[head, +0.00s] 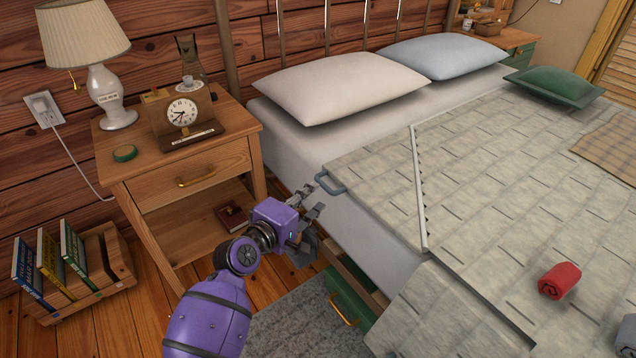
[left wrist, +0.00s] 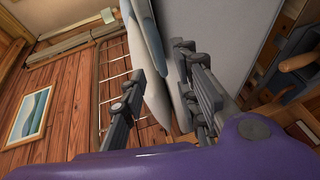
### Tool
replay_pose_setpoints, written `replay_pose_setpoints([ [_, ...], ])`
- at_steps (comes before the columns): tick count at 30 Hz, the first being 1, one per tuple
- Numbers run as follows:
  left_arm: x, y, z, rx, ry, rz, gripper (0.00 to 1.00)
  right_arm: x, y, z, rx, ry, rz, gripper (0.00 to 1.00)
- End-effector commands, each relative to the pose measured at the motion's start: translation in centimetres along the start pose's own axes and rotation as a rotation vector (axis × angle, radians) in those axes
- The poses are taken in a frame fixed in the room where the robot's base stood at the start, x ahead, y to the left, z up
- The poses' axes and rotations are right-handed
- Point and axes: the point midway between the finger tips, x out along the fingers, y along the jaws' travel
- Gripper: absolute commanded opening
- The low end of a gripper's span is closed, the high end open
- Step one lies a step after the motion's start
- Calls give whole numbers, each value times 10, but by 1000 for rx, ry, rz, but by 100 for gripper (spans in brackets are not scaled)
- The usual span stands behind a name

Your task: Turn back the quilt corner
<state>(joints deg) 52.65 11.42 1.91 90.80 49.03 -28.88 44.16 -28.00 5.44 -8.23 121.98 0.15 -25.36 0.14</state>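The pale grey quilt (head: 480,180) lies over the bed, and its near head-end corner has a blue-grey loop handle (head: 330,183) at the edge. A raised ridged strip (head: 417,190) crosses the quilt just right of that corner. My left gripper (head: 314,200) is beside the bed at the loop, its fingertips close to it; I cannot tell whether they touch. In the left wrist view its fingers (left wrist: 160,62) stand apart with nothing clearly held between them. My right gripper is in neither view.
A nightstand (head: 190,165) with lamp (head: 98,65) and clock (head: 182,112) stands left of my left arm. A green drawer (head: 350,305) is under the bed. A red roll (head: 559,280) lies on the quilt. White (head: 335,88) and blue (head: 440,57) pillows lie at the headboard.

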Motion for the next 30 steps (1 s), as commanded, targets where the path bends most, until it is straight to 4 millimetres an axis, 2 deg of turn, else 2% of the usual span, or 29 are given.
replay_pose_setpoints([
  [6,36,-3,0,0,0,0,29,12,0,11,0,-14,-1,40],
  [12,62,-3,0,3,1,0,29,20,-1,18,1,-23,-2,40],
  [16,70,-2,0,3,1,-1,29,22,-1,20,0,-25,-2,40],
  [24,71,-1,0,5,1,0,29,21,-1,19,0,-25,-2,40],
  [30,71,-1,0,5,1,-1,3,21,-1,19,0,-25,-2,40],
])
